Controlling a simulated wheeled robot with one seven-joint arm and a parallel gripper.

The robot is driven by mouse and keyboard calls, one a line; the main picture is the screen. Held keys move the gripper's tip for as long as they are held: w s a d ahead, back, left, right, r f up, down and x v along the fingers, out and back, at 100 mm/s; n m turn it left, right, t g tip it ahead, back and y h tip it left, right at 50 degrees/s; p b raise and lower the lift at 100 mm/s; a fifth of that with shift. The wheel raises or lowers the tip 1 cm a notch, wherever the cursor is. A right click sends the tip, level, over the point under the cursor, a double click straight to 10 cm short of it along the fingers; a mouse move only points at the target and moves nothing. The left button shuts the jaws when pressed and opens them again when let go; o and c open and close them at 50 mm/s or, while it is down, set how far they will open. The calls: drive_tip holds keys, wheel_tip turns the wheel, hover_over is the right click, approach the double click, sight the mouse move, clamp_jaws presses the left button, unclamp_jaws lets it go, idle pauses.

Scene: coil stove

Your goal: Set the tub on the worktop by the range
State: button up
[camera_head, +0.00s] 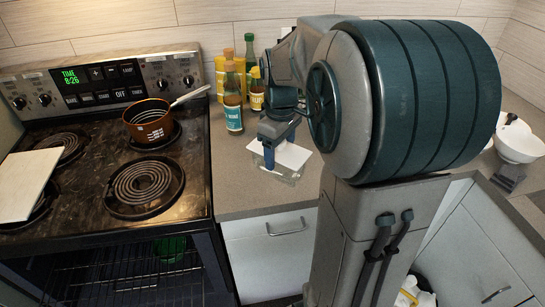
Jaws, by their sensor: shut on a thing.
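The tub (289,174) looks like a low clear box with a white top. It is at the worktop (240,190) just right of the range (98,150). My gripper (268,158) comes down over its left part and is shut on it. The gripper and wrist hide some of the tub. I cannot tell whether its base touches the worktop or hangs slightly above it.
Several bottles (233,105) stand behind the gripper against the wall. A copper-coloured pan (148,124) sits on a rear burner, its handle pointing toward the bottles. White bowls (520,145) stand far right. My arm hides the worktop's middle.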

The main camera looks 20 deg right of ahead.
drive_tip(key=shift+w+d+f+p, duration=0.45)
drive_tip(key=shift+w+f+p, duration=0.05)
drive_tip(key=shift+w+f, duration=1.15)
drive_tip(key=shift+w+d+f+p, duration=0.5)
drive_tip(key=shift+w+f+p, duration=0.05)
drive_tip(key=shift+w+f, duration=1.15)
drive_tip(key=shift+w+d+f+p, duration=0.5)
drive_tip(key=shift+w+f, duration=1)
drive_tip(key=shift+f, duration=0.25)
drive_tip(key=shift+f, duration=0.15)
drive_tip(key=o, duration=1.1)
drive_tip(key=shift+c, duration=0.2)
